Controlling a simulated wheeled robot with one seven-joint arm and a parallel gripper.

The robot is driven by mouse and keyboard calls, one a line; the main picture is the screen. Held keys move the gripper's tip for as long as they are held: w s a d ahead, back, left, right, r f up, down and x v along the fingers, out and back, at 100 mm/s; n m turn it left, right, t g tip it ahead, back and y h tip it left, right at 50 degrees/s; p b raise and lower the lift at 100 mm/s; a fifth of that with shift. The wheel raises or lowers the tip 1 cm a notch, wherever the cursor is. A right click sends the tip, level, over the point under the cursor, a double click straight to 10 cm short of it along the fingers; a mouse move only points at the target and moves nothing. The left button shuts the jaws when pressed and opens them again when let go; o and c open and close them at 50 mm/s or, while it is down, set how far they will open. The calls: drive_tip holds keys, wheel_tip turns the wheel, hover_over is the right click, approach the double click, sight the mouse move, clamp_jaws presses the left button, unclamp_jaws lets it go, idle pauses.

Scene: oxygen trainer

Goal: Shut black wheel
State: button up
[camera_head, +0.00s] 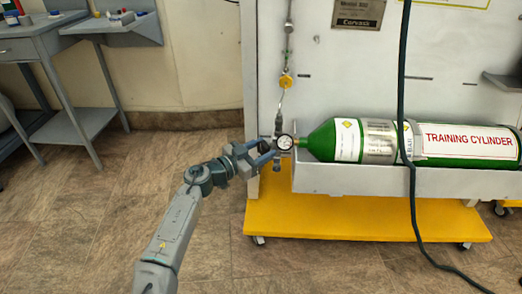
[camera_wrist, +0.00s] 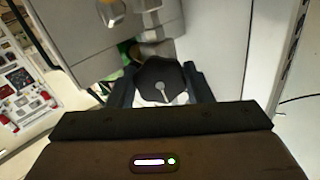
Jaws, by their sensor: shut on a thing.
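The black wheel (camera_wrist: 148,76) sits in the middle of the wrist view, with a pale grey round mark and a thin line on its face. My gripper (camera_wrist: 160,86) has one finger on each side of it and is shut on it. In the head view my gripper (camera_head: 268,151) reaches from the left to the valve at the neck of the green training cylinder (camera_head: 321,141). A round white pressure gauge (camera_head: 285,142) is just right of the fingertips. The wheel cannot be made out clearly in the head view, where the fingers and fittings cover it.
The cylinder lies in a grey tray (camera_head: 350,181) on a wheeled trainer with a yellow base (camera_head: 340,222). A yellow fitting (camera_head: 286,81) is on the line above the gauge. A black hose (camera_head: 401,80) hangs before the cylinder. A grey workbench (camera_head: 35,40) stands left; floor between is clear.

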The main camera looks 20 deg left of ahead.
drive_tip(key=shift+f+m, duration=0.1)
drive_tip(key=shift+m, duration=0.5)
drive_tip(key=o, duration=1)
drive_tip(key=p+v, duration=0.4)
drive_tip(key=v, duration=1)
